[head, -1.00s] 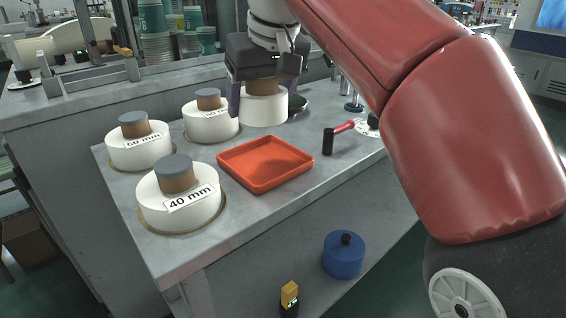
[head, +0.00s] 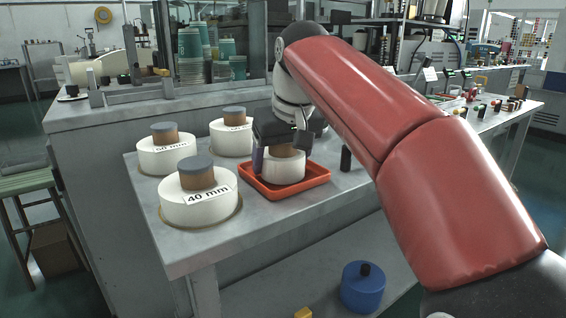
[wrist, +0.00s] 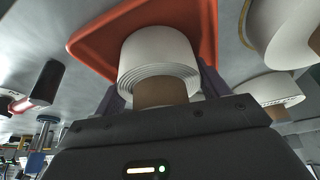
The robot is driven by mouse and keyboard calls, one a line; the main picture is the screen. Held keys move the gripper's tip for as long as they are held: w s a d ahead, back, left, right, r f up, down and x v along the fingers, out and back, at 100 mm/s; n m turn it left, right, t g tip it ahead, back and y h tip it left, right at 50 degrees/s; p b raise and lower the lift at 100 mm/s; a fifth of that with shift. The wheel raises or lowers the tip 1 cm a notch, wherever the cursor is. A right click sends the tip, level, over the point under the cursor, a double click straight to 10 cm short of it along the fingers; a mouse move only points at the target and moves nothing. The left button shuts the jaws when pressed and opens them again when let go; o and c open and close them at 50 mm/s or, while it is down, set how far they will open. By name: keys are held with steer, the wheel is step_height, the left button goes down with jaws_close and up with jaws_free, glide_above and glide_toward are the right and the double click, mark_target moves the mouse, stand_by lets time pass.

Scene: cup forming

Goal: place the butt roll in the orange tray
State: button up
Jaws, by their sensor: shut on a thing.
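The butt roll (head: 284,166) is a small white paper roll with a brown core. My gripper (head: 281,151) is shut on it from above. The orange tray (head: 318,180) lies on the grey table, and the roll is within its outline, low over the tray floor; I cannot tell whether it touches. In the wrist view the roll (wrist: 158,48) appears upright between my dark fingers, with the tray (wrist: 92,38) behind it. The gripper hides the top of the roll in the head view.
A roll labelled 40 mm (head: 192,210) stands left of the tray. Two more large rolls, one nearer the left edge (head: 165,160) and one behind (head: 230,143), stand close by. A black-handled tool (head: 346,158) is right of the tray. A blue cylinder (head: 362,292) sits below the tabletop.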

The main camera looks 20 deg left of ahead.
mark_target(292, 160)
steer(key=shift+f, duration=0.15)
steer(key=o, duration=0.9)
steer(key=shift+c, duration=0.2)
steer(key=shift+s+d+r, duration=0.1)
steer(key=shift+r, duration=0.5)
steer(key=p+v, duration=0.4)
steer(key=v, duration=0.6)
steer(key=shift+r, duration=0.3)
steer(key=shift+s+d+r, duration=0.15)
steer(key=shift+r, duration=0.1)
